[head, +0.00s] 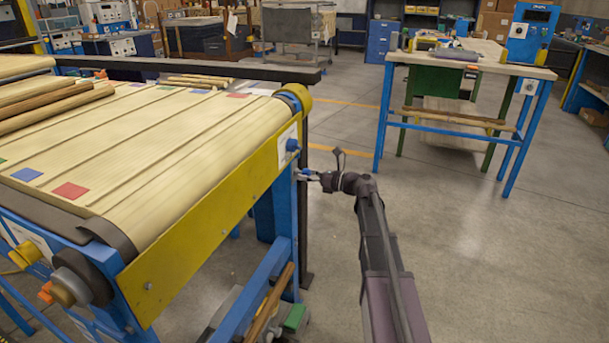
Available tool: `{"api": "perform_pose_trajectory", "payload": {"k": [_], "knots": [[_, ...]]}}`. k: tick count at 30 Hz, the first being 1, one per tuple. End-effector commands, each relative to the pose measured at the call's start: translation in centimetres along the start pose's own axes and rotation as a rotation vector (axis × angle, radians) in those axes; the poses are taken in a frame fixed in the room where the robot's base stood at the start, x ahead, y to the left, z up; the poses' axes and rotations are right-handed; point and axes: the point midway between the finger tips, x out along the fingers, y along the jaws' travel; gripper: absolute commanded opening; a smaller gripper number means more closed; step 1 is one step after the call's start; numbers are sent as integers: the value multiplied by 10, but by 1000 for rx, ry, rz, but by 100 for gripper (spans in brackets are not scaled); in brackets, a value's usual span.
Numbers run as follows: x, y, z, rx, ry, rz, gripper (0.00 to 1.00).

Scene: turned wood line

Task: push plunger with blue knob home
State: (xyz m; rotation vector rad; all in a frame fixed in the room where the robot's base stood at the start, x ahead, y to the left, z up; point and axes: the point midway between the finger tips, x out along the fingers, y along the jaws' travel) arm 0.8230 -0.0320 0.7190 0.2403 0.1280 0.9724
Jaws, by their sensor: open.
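The blue knob (293,145) of the plunger sticks out from a white plate (286,158) near the far end of the conveyor's yellow side panel. Its shaft is too small to make out, so I cannot tell how far out it stands. My gripper (301,174) is small in the view, just below and right of the knob in the picture. Its fingers point left toward the blue leg below the panel. It is open and holds nothing that I can see. I cannot tell its depth gap to the knob, but the two appear apart.
The conveyor (160,140) fills the left, with wooden pieces (45,105) and coloured squares on its belt. A dark rail (200,68) runs along its far side. A blue-legged workbench (470,65) stands at back right. The concrete floor (480,250) on the right is clear.

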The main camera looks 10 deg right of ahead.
Motion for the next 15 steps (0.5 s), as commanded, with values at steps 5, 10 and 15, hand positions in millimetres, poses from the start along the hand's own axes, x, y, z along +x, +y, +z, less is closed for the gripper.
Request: {"api": "perform_pose_trajectory", "payload": {"k": [5, 10, 15], "knots": [[-16, 0, 0, 0, 0, -2, 84], [-40, 0, 0, 0, -1, -3, 84], [-67, 0, 0, 0, -1, -4, 84]]}}
